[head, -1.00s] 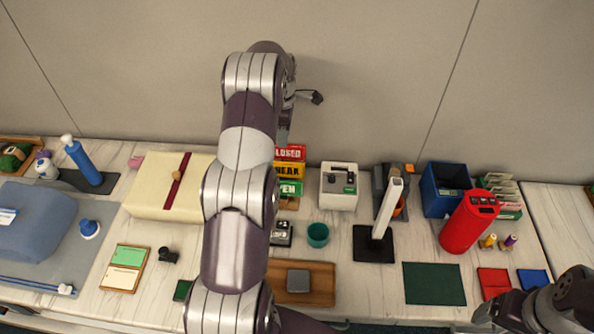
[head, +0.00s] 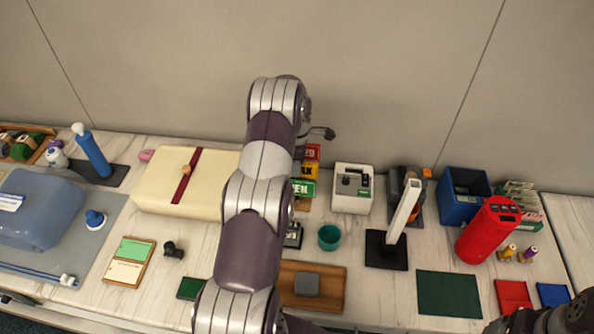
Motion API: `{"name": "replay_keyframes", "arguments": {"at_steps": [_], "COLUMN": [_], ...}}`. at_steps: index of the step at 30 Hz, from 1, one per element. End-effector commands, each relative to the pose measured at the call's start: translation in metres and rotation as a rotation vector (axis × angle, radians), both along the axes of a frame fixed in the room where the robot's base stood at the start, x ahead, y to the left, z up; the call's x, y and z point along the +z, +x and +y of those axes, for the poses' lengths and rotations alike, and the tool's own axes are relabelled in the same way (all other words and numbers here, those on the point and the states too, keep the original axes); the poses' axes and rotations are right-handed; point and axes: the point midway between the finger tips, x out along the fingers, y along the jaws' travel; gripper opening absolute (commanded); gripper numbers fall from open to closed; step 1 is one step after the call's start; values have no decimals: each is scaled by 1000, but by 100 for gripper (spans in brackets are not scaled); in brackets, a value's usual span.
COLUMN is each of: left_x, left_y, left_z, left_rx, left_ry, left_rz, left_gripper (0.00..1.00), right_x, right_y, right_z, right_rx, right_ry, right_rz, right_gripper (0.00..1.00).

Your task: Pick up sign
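A white device (head: 352,190) stands right of the signs, with a teal cup (head: 329,238) in front. A cream box with a red ribbon (head: 165,180) lies to the left. A wooden tray (head: 330,290) is in front. A black stand with a white post (head: 400,212) is farther right.

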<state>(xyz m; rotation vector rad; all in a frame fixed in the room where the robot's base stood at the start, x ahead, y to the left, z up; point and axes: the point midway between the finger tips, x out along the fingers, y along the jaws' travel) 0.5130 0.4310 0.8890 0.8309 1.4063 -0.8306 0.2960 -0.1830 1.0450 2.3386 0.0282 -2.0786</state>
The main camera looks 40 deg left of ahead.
Motion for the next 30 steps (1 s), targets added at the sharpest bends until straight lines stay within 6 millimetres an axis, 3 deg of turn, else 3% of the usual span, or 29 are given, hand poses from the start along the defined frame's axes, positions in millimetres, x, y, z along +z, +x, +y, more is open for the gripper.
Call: {"name": "replay_keyframes", "arguments": {"at_steps": [21, 24, 30], "left_x": [-5, -5, -5], "left_y": [0, 0, 0], "left_z": [0, 0, 0], "left_rx": [0, 0, 0], "left_ry": [0, 0, 0], "left_rz": [0, 0, 0], "left_gripper": [36, 4, 0], "right_x": [-3, -3, -3], "right_y": [0, 0, 0], "right_z": [0, 0, 0], "right_rx": [0, 0, 0], "right_ry": [0, 0, 0], "right_rz": [0, 0, 0], "right_gripper": [87, 87, 87]}}
